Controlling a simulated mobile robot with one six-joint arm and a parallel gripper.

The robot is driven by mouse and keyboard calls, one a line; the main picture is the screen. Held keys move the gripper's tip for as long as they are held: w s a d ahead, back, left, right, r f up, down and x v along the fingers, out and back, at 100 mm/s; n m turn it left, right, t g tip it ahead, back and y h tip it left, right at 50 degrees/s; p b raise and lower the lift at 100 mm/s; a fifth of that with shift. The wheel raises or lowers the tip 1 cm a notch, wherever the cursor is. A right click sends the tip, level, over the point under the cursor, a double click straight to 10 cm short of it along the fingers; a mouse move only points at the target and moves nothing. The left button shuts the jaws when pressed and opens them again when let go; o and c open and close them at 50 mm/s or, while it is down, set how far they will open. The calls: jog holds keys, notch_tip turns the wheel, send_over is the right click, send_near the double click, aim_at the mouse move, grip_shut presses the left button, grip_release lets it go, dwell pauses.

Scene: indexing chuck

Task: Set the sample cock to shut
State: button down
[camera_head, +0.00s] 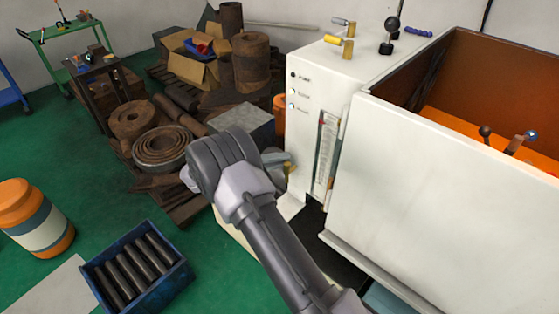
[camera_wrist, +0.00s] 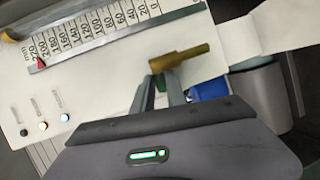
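The sample cock shows as a brass lever (camera_wrist: 185,58) in the wrist view, slanting slightly up to the right across the tips of my gripper. A small green part (camera_wrist: 160,82) shows between the fingers, under the lever's left end. In the head view a bit of yellow-brass (camera_head: 291,168) shows low on the white cabinet's front, just past my wrist. My gripper (camera_wrist: 160,80) has its two fingers apart, with a narrow gap, at the lever's left end. I cannot tell whether they touch it. My arm hides most of the gripper in the head view.
The white cabinet (camera_head: 322,80) carries a level scale (camera_head: 325,155), indicator lamps (camera_head: 292,105) and a yellow-gripped handle (camera_head: 338,42) on top. In the wrist view the scale (camera_wrist: 110,32) runs close above the lever. A blue object (camera_wrist: 208,90) is right of the fingers. A rod-filled crate (camera_head: 140,268) stands left.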

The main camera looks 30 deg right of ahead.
jog(key=shift+r+t, duration=0.1)
jog(key=shift+t, duration=0.2)
jog(key=shift+s+a+n+t+y+b, duration=0.25)
jog(key=shift+n+t+y+b, duration=0.5)
jog(key=shift+n+t, duration=0.9)
jog(key=shift+s+a+n+t+y+b, duration=0.25)
jog(key=shift+n+t+y+b, duration=0.45)
jog(key=shift+n+t, duration=0.95)
jog(key=shift+s+a+n+t+y+b, duration=0.25)
jog(key=shift+n+t+y+b, duration=0.7)
jog(key=shift+t, duration=1.15)
jog(key=shift+n, duration=0.45)
jog(key=c, duration=1.3)
grip_release()
jog(key=shift+c, duration=0.2)
jog(key=shift+s, duration=0.1)
